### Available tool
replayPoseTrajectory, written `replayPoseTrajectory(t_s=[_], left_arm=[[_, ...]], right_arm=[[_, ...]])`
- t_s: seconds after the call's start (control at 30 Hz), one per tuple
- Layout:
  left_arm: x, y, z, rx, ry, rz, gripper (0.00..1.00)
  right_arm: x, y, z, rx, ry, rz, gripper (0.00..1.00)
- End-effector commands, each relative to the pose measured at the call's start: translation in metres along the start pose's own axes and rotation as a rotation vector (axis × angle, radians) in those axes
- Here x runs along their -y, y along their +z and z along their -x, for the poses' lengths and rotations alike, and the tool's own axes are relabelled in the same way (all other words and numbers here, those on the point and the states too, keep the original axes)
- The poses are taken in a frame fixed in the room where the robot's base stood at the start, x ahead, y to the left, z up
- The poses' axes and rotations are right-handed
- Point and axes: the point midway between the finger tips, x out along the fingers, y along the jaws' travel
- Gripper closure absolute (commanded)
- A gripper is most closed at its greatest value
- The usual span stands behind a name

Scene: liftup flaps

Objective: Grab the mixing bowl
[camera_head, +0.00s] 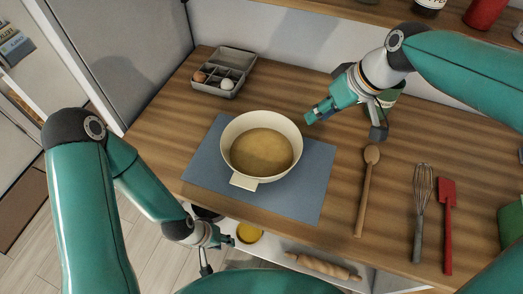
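The cream mixing bowl (229,142) holds a tan batter-like content and stands upright on a blue-grey mat (312,185) on the wooden counter. A flat handle tab juts from its front-left rim. My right gripper (345,125) is to the right of the bowl, its fingers spread wide and empty. One fingertip is close to the bowl's right rim, apparently apart from it. My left gripper (217,255) is below and in front of the bowl, near the counter's front edge. Its fingers look spread, with nothing between them.
An egg tray (241,91) stands behind the bowl. A wooden spoon (366,190), whisk (421,205) and red spatula (447,220) lie to the right. A green-and-white container is partly hidden behind my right gripper. A rolling pin (322,267) lies below the counter's front edge.

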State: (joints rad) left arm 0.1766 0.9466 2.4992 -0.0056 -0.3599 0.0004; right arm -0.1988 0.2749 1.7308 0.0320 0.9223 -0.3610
Motion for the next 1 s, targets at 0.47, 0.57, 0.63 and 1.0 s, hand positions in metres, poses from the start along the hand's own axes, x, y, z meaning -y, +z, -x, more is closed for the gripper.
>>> replayPoseTrajectory(t_s=[0.47, 0.57, 0.63, 1.0], left_arm=[[-0.002, 0.0, 0.005, 0.0, 0.0, 0.0, 0.65], [-0.002, 0.0, 0.006, 0.0, 0.0, 0.0, 0.65], [-0.003, 0.0, 0.009, -0.001, 0.0, 0.0, 0.65], [-0.007, 0.0, 0.018, -0.001, 0.0, 0.0, 0.65]], right_arm=[[0.003, -0.002, -0.078, 0.003, -0.004, 0.006, 0.68], [0.003, -0.003, -0.083, 0.003, -0.004, 0.006, 0.68], [0.003, -0.003, -0.089, 0.006, -0.005, 0.007, 0.68], [0.001, -0.005, -0.132, 0.003, -0.004, 0.007, 0.68]])
